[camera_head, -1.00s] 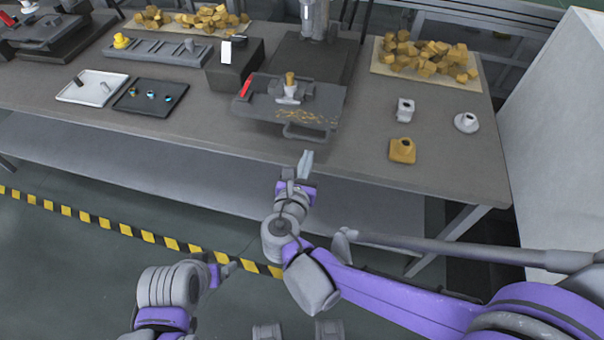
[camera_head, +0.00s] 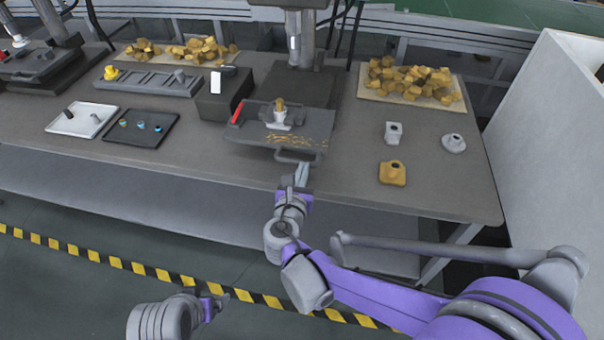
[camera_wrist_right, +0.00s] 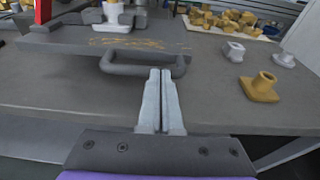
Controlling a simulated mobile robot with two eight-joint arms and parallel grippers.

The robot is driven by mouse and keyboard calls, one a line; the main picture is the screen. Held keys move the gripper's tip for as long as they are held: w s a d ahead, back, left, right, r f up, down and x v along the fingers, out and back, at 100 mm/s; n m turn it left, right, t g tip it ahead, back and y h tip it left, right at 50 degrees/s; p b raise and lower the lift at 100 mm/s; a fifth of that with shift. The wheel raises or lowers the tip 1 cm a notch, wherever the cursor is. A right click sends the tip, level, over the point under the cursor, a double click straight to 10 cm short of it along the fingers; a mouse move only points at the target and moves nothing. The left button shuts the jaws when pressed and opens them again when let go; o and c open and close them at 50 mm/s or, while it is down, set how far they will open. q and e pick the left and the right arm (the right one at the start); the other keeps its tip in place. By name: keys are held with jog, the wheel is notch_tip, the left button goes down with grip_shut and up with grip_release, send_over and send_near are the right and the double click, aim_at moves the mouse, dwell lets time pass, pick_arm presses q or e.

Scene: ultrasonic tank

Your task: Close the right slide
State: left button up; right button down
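The right slide (camera_head: 251,133) is a dark grey plate pulled out toward the table's front edge. It carries a white fixture (camera_head: 279,119) with a golden part, and yellowish chips lie on it. Its loop handle (camera_head: 296,157) faces me. My right gripper (camera_head: 303,166) is just in front of the handle. In the right wrist view, the two fingers (camera_wrist_right: 161,74) lie together with nothing visible between them, and their tips overlap the front bar of the handle (camera_wrist_right: 120,69). I cannot tell if they touch it. My left gripper (camera_head: 219,301) is low at the front, away from the table.
A press column (camera_head: 301,38) stands behind the slide, with a dark box (camera_head: 222,103) to its left. Golden and white fittings (camera_head: 393,173) stand at the right. A tray of golden pieces (camera_head: 449,104) is at the back right. A white panel (camera_head: 545,110) bounds the right side.

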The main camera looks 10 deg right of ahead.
aim_at(316, 121)
jog(key=r+x, duration=0.1)
jog(key=x, duration=0.5)
jog(key=r+x, duration=0.1)
jog(key=x, duration=0.5)
jog(key=r+x, duration=0.1)
jog(key=x, duration=0.6)
jog(key=shift+w+d+r+b, duration=0.25)
jog(key=shift+r+b, duration=0.1)
jog(key=shift+r, duration=0.2)
jog(key=shift+w+d+r, duration=0.1)
